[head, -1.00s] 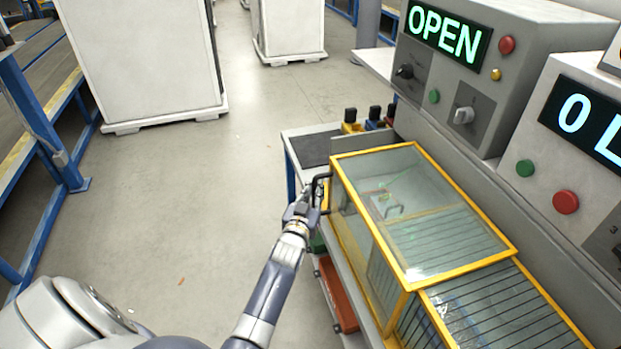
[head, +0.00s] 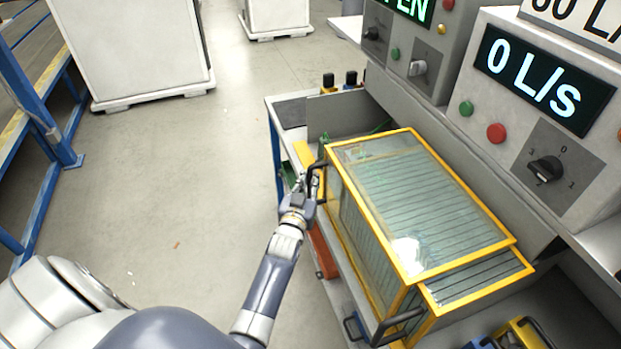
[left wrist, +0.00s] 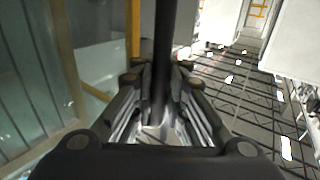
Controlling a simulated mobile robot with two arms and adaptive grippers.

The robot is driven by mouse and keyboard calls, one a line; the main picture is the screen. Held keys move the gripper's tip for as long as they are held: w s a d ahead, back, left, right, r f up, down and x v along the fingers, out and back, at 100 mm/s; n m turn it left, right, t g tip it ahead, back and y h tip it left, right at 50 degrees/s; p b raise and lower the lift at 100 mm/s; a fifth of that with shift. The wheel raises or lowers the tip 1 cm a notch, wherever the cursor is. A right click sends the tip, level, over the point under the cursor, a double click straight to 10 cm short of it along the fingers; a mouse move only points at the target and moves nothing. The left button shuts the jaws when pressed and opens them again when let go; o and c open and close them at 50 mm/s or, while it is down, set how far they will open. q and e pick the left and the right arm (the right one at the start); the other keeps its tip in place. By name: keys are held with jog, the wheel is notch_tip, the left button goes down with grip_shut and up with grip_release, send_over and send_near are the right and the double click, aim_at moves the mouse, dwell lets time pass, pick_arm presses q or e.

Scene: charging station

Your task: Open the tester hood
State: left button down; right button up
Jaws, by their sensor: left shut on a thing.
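The tester hood (head: 375,232) is a yellow-framed box with clear panes, on the bench at centre right. It overlaps most of a second yellow-framed glazed section (head: 480,284), whose near end sticks out from under it. My left gripper (head: 316,183) is at the hood's far left corner, shut on a black handle (head: 320,166). In the left wrist view the dark bar of the handle (left wrist: 162,60) runs between the fingers (left wrist: 160,105), with glass and yellow frame to the left. My right gripper is not in view.
Control boxes stand behind the hood, with a "0 L/s" display (head: 543,80), buttons and a rotary knob (head: 545,170). Another black handle (head: 398,326) is at the near end. The floor on the left is open.

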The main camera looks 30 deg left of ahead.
pick_arm(q)
jog(key=shift+s+a, duration=0.1)
jog(key=shift+a, duration=0.05)
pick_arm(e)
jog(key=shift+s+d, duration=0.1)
pick_arm(q)
jog(key=c, duration=1.6)
grip_release()
jog(key=shift+s, duration=0.1)
jog(key=v, duration=0.7)
jog(key=shift+s, duration=0.2)
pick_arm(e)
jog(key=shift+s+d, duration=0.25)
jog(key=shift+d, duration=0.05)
